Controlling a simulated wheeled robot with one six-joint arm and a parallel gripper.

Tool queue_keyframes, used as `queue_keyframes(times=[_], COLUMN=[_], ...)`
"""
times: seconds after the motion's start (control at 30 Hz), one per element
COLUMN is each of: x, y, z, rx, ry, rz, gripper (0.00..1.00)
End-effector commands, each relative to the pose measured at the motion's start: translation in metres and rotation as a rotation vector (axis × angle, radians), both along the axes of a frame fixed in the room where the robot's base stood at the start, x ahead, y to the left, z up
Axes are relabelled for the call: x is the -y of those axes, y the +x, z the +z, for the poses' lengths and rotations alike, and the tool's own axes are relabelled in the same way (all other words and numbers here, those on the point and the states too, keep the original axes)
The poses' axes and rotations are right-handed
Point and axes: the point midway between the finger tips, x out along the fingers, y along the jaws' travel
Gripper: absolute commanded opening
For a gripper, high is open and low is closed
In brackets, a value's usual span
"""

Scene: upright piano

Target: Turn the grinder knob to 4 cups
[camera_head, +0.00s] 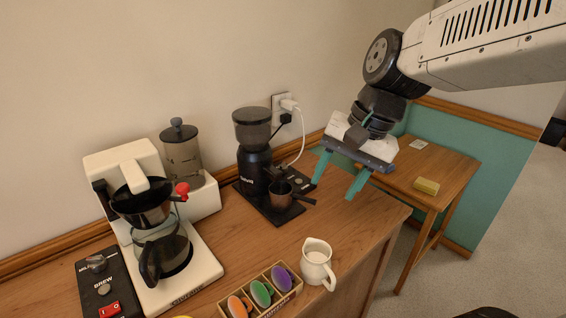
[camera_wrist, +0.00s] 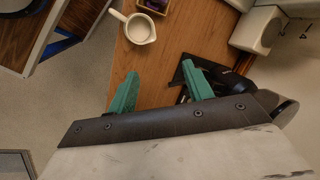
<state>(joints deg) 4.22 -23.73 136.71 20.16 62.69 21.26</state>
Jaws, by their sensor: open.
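The grinder (camera_head: 254,150) is black with a smoky hopper and stands against the wall on the wooden counter. A small dark cup with a handle (camera_head: 284,194) sits on its black base. A small light knob or dial shows on the base's right part (camera_head: 300,183); its markings are too small to read. My gripper (camera_head: 334,178), with green fingers, is open and empty in the air to the right of the grinder, above the counter. In the wrist view my gripper (camera_wrist: 160,92) also shows open, with the grinder (camera_wrist: 236,88) partly hidden behind the right finger.
A cream coffee maker (camera_head: 205,262) with a glass carafe stands at left, beside a black switch panel (camera_head: 105,285). A white jug (camera_head: 317,262) and a wooden box of coloured pods (camera_head: 262,297) stand in front. A white-plugged cord (camera_head: 301,130) runs to the wall outlet. A side table (camera_head: 440,160) stands at right.

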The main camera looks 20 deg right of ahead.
Motion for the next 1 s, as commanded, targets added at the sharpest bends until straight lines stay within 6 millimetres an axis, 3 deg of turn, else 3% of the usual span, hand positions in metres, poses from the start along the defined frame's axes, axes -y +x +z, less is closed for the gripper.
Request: queue_keyframes(times=[0.03, 0.27, 0.5, 0.7, 0.83, 1.0], x=[-0.003, -0.001, 0.028, 0.051, 0.057, 0.046], y=[0.023, 0.129, 0.23, 0.275, 0.287, 0.295], z=[-0.004, -0.025, -0.07, -0.101, -0.111, -0.125], rx=[-0.03, -0.164, -0.33, -0.423, -0.447, -0.454], ry=[0.055, 0.318, 0.56, 0.679, 0.71, 0.714], rz=[-0.093, -0.586, -1.09, -1.346, -1.413, -1.421], gripper=[0.51, 0.51, 0.51, 0.51, 0.51, 0.51])
